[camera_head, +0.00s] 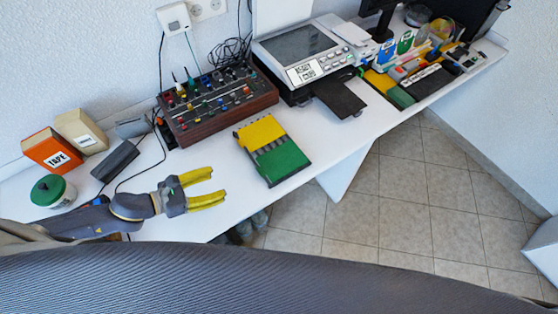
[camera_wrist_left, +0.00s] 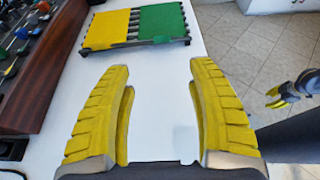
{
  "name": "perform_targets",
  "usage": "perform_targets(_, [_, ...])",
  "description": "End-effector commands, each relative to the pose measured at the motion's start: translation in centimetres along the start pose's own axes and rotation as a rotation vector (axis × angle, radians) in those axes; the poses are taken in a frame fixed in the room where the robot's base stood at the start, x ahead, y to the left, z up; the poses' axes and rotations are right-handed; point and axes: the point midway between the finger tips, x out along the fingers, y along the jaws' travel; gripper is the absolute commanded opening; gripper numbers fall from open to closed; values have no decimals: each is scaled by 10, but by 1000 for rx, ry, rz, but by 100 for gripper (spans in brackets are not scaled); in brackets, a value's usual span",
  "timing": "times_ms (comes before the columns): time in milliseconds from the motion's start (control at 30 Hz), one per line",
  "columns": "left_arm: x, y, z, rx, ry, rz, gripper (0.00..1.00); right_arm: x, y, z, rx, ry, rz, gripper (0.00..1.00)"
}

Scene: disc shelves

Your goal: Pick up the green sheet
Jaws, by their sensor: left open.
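The green sheet (camera_head: 281,163) lies on a black slotted rack (camera_head: 265,145) on the white desk, on the half nearer the desk's front edge. A yellow sheet (camera_head: 260,132) lies on the rack's other half. In the left wrist view the green sheet (camera_wrist_left: 162,22) is at the top, right of the yellow sheet (camera_wrist_left: 107,29). My left gripper (camera_head: 219,187) is open and empty, left of the rack and apart from it, fingers pointing toward it. Part of my right gripper (camera_wrist_left: 276,97) shows small at the right of the left wrist view; its jaw state is unclear.
A brown control box with coloured knobs (camera_head: 217,103) stands behind the rack. An orange box (camera_head: 53,150) and a green-lidded jar (camera_head: 52,190) stand at the left. A printer-like device (camera_head: 305,52) is further right. The desk between my left gripper and the rack is clear.

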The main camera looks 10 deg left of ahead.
Motion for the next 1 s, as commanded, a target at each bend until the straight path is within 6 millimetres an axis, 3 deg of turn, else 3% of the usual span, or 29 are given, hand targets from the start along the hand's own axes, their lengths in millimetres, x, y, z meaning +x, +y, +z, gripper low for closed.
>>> perform_targets(800, [83, 0, 0, -1, -2, -1, 58, 0, 0, 0, 0, 0, 0, 44])
perform_targets(1000, [93, 0, 0, -2, 0, -1, 58, 0, 0, 0, 0, 0, 0, 44])
